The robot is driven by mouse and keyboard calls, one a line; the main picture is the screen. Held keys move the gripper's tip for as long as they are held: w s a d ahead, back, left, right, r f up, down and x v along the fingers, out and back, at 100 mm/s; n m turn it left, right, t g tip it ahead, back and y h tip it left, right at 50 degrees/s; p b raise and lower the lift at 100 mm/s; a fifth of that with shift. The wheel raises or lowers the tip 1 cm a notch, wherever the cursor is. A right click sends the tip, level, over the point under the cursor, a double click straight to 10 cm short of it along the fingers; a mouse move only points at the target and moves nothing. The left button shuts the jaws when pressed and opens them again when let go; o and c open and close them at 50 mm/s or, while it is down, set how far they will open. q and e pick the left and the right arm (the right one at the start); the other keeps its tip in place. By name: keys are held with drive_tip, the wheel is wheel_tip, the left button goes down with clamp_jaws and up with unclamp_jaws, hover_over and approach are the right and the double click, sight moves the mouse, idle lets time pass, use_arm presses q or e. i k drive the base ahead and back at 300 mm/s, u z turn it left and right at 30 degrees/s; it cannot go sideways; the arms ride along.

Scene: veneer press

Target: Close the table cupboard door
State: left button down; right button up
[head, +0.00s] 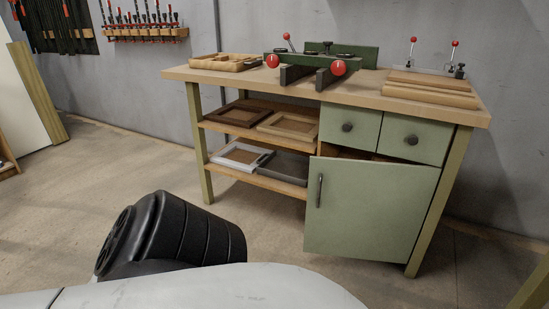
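The table cupboard door (375,212) is a pale green panel under two drawers at the right of the workbench. It stands slightly ajar, with a dark gap along its top edge. Its dark vertical handle (319,190) is near the left edge, so the hinge side appears to be at the right. The workbench (225,82) has a wooden top and green legs. A black and white part of my own arm fills the lower left and bottom of the head view, nearer than the bench. Neither gripper's fingers are in view.
Two green drawers (349,127) with round knobs sit shut above the door. Open shelves left of it hold wooden frames (237,115) and a grey tray (284,167). A green press with red knobs (320,68) stands on the bench top. The concrete floor (120,170) left of the bench is clear.

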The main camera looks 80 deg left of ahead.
sight(356, 208)
drive_tip(key=z, duration=0.3)
drive_tip(key=k, duration=0.4)
drive_tip(key=u, duration=1.7)
drive_tip(key=i, duration=1.3)
drive_tip(key=z, duration=0.25)
